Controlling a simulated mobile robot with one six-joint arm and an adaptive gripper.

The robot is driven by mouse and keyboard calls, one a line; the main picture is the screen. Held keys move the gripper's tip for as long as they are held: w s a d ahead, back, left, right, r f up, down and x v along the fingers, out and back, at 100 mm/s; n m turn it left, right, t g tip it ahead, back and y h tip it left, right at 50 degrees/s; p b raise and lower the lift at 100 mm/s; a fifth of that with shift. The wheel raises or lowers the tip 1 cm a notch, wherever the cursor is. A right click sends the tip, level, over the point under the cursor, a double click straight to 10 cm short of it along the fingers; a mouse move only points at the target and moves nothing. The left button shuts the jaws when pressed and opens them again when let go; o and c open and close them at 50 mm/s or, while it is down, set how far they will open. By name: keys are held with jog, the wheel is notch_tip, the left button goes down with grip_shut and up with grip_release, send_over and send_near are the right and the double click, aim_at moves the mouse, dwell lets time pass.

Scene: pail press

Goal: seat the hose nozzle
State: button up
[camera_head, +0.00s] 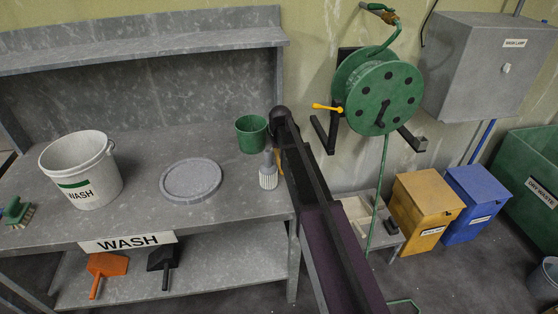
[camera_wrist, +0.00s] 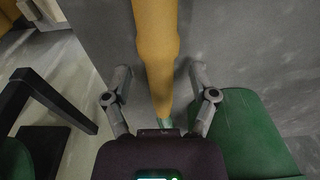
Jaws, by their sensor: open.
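A yellow-orange nozzle-like piece (camera_wrist: 156,50) runs lengthwise through the middle of the wrist view. A short green end (camera_wrist: 166,123) shows at its near end. My gripper (camera_wrist: 160,72) is open, one finger on each side of this piece, with visible gaps. In the head view a small part of a yellow-orange piece (camera_head: 280,162) shows at the left edge of my arm. My arm hides the rest, and my fingers cannot be made out there. The green hose reel (camera_head: 372,92) hangs on the wall, its hose (camera_head: 382,170) hanging down.
A grey bench (camera_head: 135,217) holds a white WASH pail (camera_head: 82,178), a grey round lid (camera_head: 190,179), a green cup (camera_head: 250,140) and a ribbed pale object (camera_head: 268,178). Yellow (camera_head: 425,203) and blue (camera_head: 475,205) bins stand right of my arm.

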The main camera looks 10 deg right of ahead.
dwell(0.4)
grip_shut()
jog(key=shift+r, duration=0.15)
notch_tip(320, 180, up, 3)
jog(key=p, duration=0.3)
jog(key=shift+r, duration=0.15)
jog(key=shift+s+r+p, duration=0.2)
jog(key=shift+r+p, duration=0.05)
jog(key=shift+p, duration=0.3)
jog(key=s, duration=1)
jog(key=s+d+r+p, duration=0.1)
jog(key=s, duration=0.4)
jog(key=shift+s, duration=0.3)
